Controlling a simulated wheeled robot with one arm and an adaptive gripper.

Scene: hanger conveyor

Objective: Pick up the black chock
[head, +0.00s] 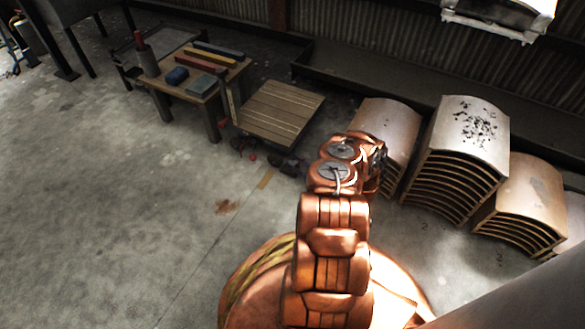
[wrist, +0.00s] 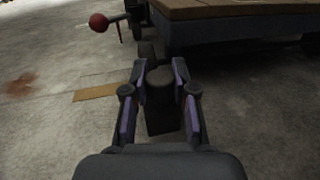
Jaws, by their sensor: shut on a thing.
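The black chock (wrist: 160,98) is a dark block in the wrist view, between the two fingers of my gripper (wrist: 161,82). The fingers have purple inner faces and are closed against its sides. The chock is close to the concrete floor; I cannot tell whether it touches it. In the head view my copper-coloured arm reaches forward, and its upper part hides the gripper. Dark small shapes lie on the floor just left of the arm there, too dim to tell apart.
A low wooden pallet cart (head: 281,112) stands just beyond, and its edge shows in the wrist view (wrist: 235,12). A red ball-ended handle (wrist: 98,22) sticks out nearby. A workbench (head: 200,78) is behind left. Curved wooden stacks (head: 462,150) stand to the right. Floor at left is clear.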

